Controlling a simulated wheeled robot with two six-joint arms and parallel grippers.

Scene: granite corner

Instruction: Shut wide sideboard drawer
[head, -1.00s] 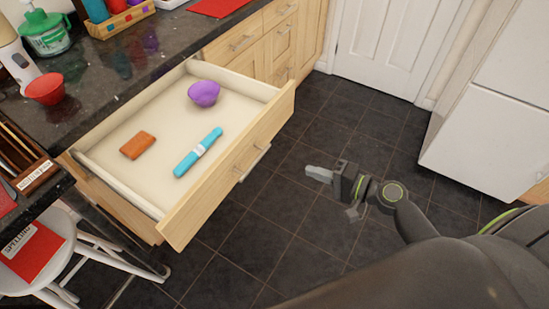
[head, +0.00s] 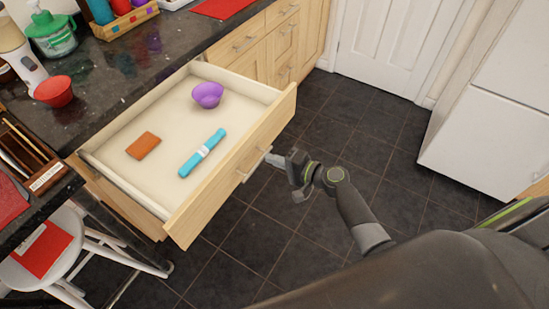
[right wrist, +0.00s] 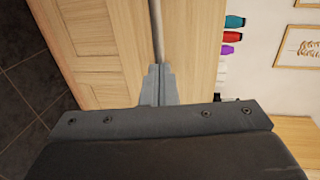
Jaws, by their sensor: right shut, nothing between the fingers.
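The wide sideboard drawer (head: 225,172) stands pulled far out from under the dark counter in the head view. Inside lie a purple bowl (head: 208,94), a turquoise bar-like item (head: 203,152) and an orange-brown block (head: 143,145). My right gripper (head: 270,157) is shut and empty at the outer face of the drawer front, close to its bar handle. In the right wrist view the closed fingertips (right wrist: 158,72) point at the wooden front, in line with the bar handle (right wrist: 157,30). I cannot tell whether they touch it. My left gripper is not in view.
A white stool (head: 75,255) stands at lower left below the drawer. Dark floor tiles before the drawer are clear. A white appliance (head: 480,135) stands at right.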

